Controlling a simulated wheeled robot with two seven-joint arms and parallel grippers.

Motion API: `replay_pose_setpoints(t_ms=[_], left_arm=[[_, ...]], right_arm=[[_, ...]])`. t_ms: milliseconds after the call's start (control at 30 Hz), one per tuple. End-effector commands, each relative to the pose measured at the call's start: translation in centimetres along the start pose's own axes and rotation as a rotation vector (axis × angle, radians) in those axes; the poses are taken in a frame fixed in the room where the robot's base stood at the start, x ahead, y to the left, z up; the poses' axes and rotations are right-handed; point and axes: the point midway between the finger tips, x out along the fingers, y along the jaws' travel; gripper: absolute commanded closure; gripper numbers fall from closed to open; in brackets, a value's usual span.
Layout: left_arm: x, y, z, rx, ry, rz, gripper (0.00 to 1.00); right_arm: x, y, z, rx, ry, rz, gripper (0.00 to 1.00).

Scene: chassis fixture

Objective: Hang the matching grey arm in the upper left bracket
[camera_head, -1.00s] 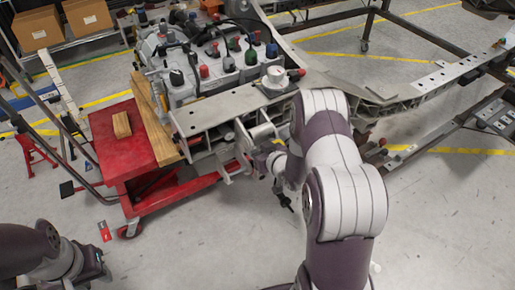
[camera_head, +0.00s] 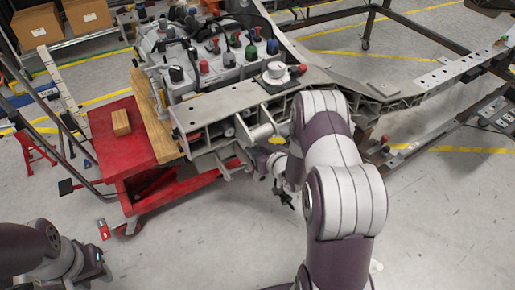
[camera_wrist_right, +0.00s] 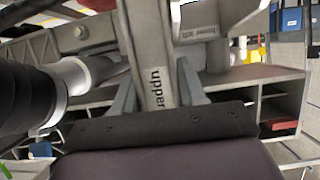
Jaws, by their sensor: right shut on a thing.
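The grey arm (camera_wrist_right: 150,50) shows in the right wrist view as a pale bar marked "upper"; the rest of its label is hidden. My right gripper (camera_wrist_right: 157,95) is shut on it, with a finger on each side. In the head view my right gripper (camera_head: 264,160) is at the front side of the grey chassis frame (camera_head: 215,112), below a pale cylinder, and is partly hidden by my forearm. A plate marked "lower left" (camera_wrist_right: 197,33) lies behind the held arm. I cannot tell which bracket is the upper left one. My left gripper (camera_head: 98,268) is at the bottom left, away from the chassis.
A red cart (camera_head: 120,150) with a wooden block (camera_head: 121,122) stands left of the chassis. A pale cylinder (camera_wrist_right: 72,75) is close to the left of the held arm. A long rail (camera_head: 440,82) extends right.

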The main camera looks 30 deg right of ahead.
Motion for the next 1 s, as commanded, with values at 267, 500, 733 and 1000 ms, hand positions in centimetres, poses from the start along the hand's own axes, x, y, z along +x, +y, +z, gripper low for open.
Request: replay_pose_setpoints(t_ms=[267,500,733,1000], left_arm=[[-0.05,0.00,-0.01,0.000,0.000,0.000,0.63],[-0.05,0.00,-0.01,0.000,0.000,0.000,0.63],[-0.01,0.00,0.00,0.000,0.000,0.000,0.63],[-0.35,0.00,-0.04,0.000,0.000,0.000,0.63]], right_arm=[[0.03,0.04,-0.32,-0.003,0.007,0.000,1.00],[0.02,0.03,-0.27,-0.003,0.006,0.000,0.29],[0.00,-0.03,-0.02,-0.001,0.000,-0.001,0.29],[-0.33,0.01,-0.26,-0.001,0.002,-0.001,0.29]])
